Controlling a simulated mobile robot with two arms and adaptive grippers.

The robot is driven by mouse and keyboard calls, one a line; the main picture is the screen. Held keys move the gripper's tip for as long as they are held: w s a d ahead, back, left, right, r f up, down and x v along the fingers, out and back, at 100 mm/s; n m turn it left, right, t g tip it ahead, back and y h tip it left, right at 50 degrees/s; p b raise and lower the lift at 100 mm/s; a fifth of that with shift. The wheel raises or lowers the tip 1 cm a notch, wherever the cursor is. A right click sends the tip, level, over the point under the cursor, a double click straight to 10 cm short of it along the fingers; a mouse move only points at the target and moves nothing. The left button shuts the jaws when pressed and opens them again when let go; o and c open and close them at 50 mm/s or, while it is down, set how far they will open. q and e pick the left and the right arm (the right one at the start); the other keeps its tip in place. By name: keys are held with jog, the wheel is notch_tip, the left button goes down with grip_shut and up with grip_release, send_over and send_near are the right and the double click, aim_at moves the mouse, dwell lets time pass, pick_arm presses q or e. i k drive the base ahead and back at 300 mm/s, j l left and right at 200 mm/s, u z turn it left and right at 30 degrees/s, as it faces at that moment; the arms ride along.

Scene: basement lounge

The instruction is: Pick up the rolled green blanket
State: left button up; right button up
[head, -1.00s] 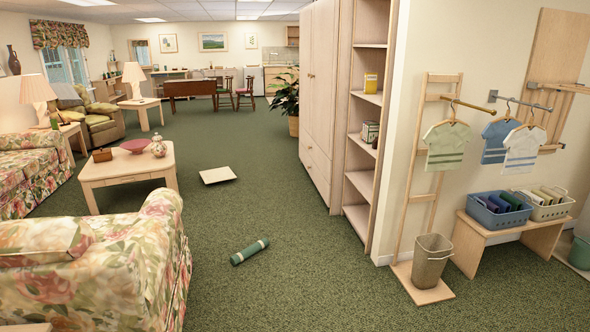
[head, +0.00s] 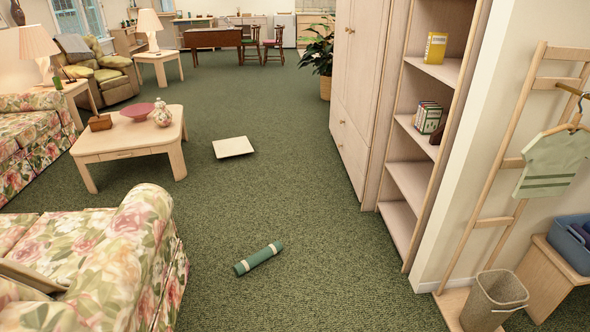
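The rolled green blanket (head: 259,258) lies on the green carpet in the lower middle of the head view. It is a dark green roll with pale bands near both ends, lying at a slant with its right end farther back. The floor around it is clear, and it lies apart from the floral sofa on its left. Neither of my grippers shows in the head view.
A floral sofa (head: 108,245) stands left of the roll. Behind are a low wooden table (head: 130,150) and a pale flat square (head: 233,147) on the carpet. At right are a tall shelf unit (head: 408,183) and a waste basket (head: 493,300). Open carpet lies between.

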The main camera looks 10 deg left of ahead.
aim_at(245, 266)
jog(key=i+u, duration=0.25)
jog(key=i, duration=0.25)
jog(key=i+l+u, duration=0.25)
jog(key=i, duration=0.2)
jog(key=i+l+u, duration=0.2)
jog(key=i, duration=0.25)
jog(key=i+l+u, duration=0.25)
jog(key=i+l, duration=0.1)
jog(key=i, duration=0.1)
